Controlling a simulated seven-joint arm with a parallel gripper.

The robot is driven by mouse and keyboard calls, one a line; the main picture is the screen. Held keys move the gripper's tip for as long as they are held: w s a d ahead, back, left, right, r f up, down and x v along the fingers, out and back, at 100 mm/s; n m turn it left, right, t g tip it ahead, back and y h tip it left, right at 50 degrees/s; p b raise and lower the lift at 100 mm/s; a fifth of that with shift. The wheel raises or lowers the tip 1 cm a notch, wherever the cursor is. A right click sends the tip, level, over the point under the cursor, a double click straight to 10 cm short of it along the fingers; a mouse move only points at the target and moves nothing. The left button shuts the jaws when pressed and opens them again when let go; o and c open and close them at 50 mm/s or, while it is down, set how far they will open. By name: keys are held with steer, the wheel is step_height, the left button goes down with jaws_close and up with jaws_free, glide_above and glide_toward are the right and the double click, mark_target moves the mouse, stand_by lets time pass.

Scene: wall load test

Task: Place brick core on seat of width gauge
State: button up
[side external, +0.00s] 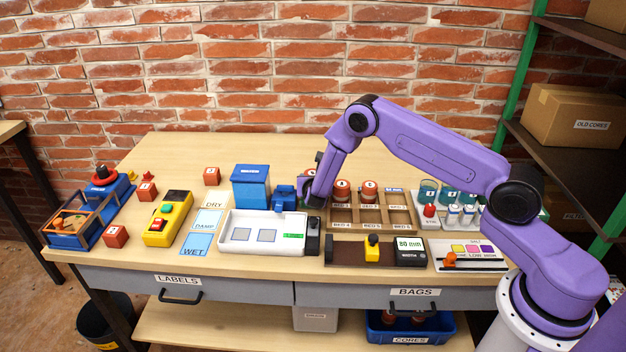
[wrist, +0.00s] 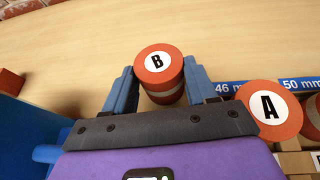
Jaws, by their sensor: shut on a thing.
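My gripper (wrist: 155,88) is shut on a round core marked B (wrist: 160,75), with a blue finger on each side of it. The core has an orange-red top with a white label and a paler band below. In the side view the purple forearm largely hides my gripper and this core, left of the bed rack (side external: 331,222). The width gauge (side external: 346,252) lies in front of the rack, a dark bar with a yellow block (side external: 372,247) and a display reading 80 mm (side external: 409,245). My gripper is behind and left of it.
A core marked A (wrist: 270,108) stands close right of my gripper. Several cores are in the rack. A blue bin (side external: 250,187) and a white tray (side external: 262,247) are to the left. Glass jars (side external: 428,189) and small bottles stand right. Bare tabletop lies behind.

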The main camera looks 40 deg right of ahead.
steer(key=o, duration=1.2)
steer(key=shift+f, duration=0.1)
steer(key=v, duration=1.2)
steer(key=shift+r, duration=0.25)
